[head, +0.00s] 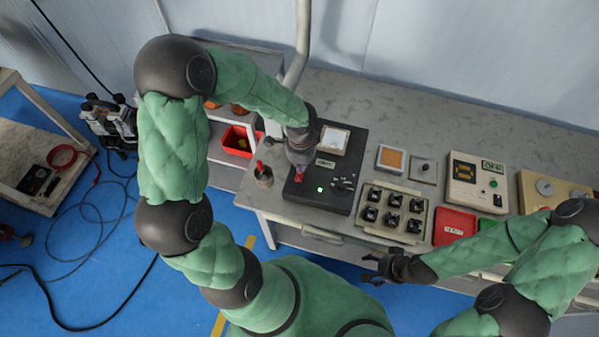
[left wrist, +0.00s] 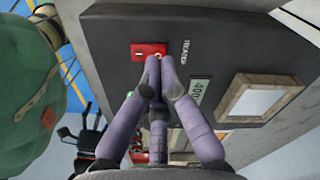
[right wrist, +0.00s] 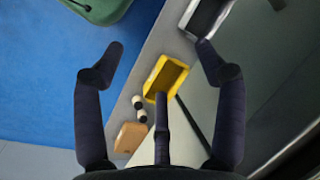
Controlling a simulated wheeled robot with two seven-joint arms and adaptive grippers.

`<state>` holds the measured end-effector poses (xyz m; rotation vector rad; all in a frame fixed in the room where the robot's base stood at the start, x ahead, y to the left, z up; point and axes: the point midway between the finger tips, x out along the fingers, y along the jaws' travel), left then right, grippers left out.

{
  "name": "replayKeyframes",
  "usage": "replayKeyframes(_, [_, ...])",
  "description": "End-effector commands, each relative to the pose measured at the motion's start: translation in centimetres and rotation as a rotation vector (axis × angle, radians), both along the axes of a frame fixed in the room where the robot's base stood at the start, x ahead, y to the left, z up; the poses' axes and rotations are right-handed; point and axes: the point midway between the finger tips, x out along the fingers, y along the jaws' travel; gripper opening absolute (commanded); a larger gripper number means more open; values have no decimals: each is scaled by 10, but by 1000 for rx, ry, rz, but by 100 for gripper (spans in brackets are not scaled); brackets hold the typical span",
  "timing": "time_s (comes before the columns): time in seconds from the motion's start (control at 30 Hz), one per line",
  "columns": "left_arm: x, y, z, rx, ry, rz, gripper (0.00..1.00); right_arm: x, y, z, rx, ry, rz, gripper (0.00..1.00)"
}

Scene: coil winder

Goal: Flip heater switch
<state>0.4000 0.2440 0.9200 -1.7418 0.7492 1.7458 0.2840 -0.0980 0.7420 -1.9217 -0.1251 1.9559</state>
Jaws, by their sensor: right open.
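The black heater unit (head: 311,198) stands on the bench with a lit green lamp and a small display. Its red rocker switch (left wrist: 148,49) shows in the left wrist view, beside a printed label (left wrist: 187,52). My left gripper (left wrist: 160,70) has its fingers together and empty, their tips at the lower edge of the switch. I cannot tell whether they touch it. In the head view, this gripper (head: 299,166) points down over the unit and partly hides the switch. My right gripper (head: 374,268) is open and empty in front of the bench; its spread fingers show in the right wrist view (right wrist: 160,50).
A tray of black parts (head: 394,212), a red bin (head: 454,226) and a beige instrument (head: 476,184) stand right of the unit. A red-handled tool in a holder (head: 262,174) stands at its left. A yellow bin (right wrist: 163,75) shows in the right wrist view.

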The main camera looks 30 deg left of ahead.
Motion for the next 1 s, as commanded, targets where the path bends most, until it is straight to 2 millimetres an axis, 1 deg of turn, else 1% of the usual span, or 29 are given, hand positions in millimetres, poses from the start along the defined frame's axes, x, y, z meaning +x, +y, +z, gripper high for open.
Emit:
replayKeyframes(0.03, [0, 0, 7, 1, -1, 0, 0, 1, 0, 7, 0, -3, 2, 72])
replayKeyframes(0.1, [0, 0, 12, 1, -1, 0, 0, 2, 0, 12, 0, -7, 4, 72])
replayKeyframes(0.6, [0, 0, 47, 1, -1, -1, 0, 4, 0, 42, -1, -15, 9, 72])
replayKeyframes(0.73, [0, 0, 51, 1, -1, -1, 0, 4, 0, 45, -1, -16, 9, 72])
replayKeyframes(1.0, [0, 0, 50, 1, -1, -1, 0, 4, 0, 44, -1, -16, 10, 72])
